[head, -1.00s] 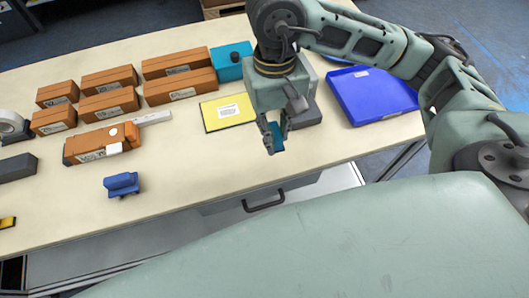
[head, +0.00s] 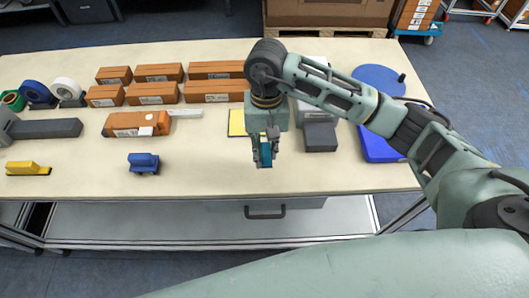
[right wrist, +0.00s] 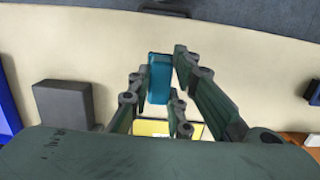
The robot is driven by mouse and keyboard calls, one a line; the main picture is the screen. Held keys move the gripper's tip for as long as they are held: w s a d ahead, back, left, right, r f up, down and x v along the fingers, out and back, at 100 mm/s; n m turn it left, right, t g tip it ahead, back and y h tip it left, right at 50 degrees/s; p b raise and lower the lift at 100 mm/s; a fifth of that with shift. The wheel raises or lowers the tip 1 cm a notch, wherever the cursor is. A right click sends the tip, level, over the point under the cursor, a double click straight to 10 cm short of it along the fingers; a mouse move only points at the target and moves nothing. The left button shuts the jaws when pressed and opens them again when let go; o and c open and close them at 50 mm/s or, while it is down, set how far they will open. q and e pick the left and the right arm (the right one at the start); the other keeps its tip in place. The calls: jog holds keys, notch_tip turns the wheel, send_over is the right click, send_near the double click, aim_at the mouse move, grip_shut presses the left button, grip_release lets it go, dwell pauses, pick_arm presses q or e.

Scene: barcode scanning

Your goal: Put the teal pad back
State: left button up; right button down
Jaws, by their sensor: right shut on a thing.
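The teal pad (head: 265,153) is held between the fingers of my right gripper (head: 264,150), over the front middle of the table. In the right wrist view the teal pad (right wrist: 160,79) sits between the finger tips, with pale table behind it. The height of the pad above the table is hard to tell. A yellow-edged card (head: 236,123) lies behind and to the left of the gripper, partly hidden by it; its yellow edge (right wrist: 150,128) also shows in the right wrist view. My left gripper is out of view.
A dark grey block (head: 320,137) and a blue tray (head: 377,147) lie to the right. An orange scanner-like box (head: 137,124), a blue holder (head: 144,163) and several brown boxes (head: 216,90) lie to the left and back.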

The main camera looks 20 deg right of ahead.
aim_at(264, 156)
jog(key=shift+w+a+f, duration=0.15)
jog(key=shift+w+f, duration=0.2)
jog(key=shift+f, duration=0.05)
notch_tip(264, 156, down, 3)
jog(key=shift+f+p, duration=0.1)
jog(key=shift+p, duration=0.9)
jog(key=shift+f, duration=0.25)
jog(key=shift+f+b, duration=0.2)
jog(key=shift+b, duration=0.1)
jog(key=c, duration=1.8)
grip_release()
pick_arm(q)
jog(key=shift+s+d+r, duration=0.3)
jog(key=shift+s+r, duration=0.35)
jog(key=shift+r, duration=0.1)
pick_arm(e)
jog(key=shift+o, duration=0.9)
jog(key=shift+r, duration=0.1)
